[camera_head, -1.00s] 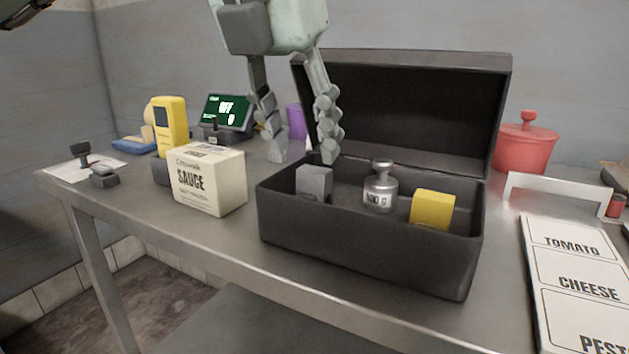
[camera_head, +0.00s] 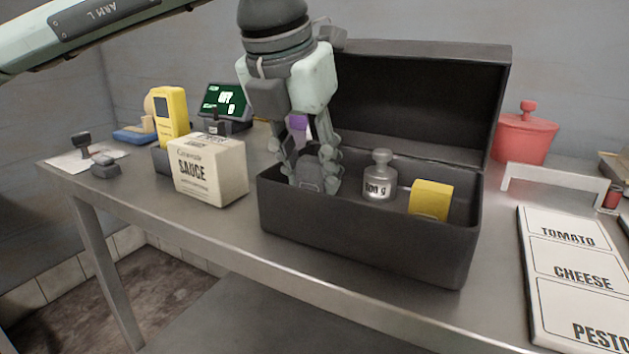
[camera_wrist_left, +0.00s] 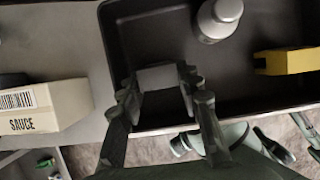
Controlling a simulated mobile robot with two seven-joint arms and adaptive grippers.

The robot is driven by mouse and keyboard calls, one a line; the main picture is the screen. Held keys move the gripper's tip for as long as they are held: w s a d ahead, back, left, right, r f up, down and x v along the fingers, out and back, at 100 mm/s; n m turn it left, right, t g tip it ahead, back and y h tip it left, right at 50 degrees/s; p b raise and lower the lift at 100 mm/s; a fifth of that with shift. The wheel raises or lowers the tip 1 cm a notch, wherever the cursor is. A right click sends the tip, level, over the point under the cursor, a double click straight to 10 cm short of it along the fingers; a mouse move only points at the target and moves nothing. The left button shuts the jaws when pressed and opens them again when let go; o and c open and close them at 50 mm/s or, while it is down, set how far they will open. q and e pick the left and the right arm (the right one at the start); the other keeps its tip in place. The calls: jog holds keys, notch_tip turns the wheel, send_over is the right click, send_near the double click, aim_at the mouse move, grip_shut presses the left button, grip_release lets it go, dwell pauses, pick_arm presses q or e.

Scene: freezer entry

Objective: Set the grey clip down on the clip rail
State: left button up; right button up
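The grey clip shows as a grey block (camera_wrist_left: 158,77) at the left end of the open black case (camera_head: 365,247). In the head view it (camera_head: 311,177) is partly covered by fingers. My left gripper (camera_head: 315,183) points down into the case with a finger on each side of the block. In the left wrist view its fingertips (camera_wrist_left: 160,88) appear to touch both sides of the block, which still sits low inside the case. A low white rail-like bracket (camera_head: 556,172) stands right of the case; I cannot tell if it is the clip rail. My right gripper is out of view.
In the case are a silver weight (camera_head: 379,178) and a yellow block (camera_head: 431,199). The case's raised lid (camera_head: 420,100) stands behind. A sauce box (camera_head: 210,172) is at left, a red pot (camera_head: 524,135) and a label board (camera_head: 575,275) at right. The front table strip is clear.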

pick_arm(q)
jog(key=shift+c, duration=0.7)
jog(key=shift+r, duration=0.1)
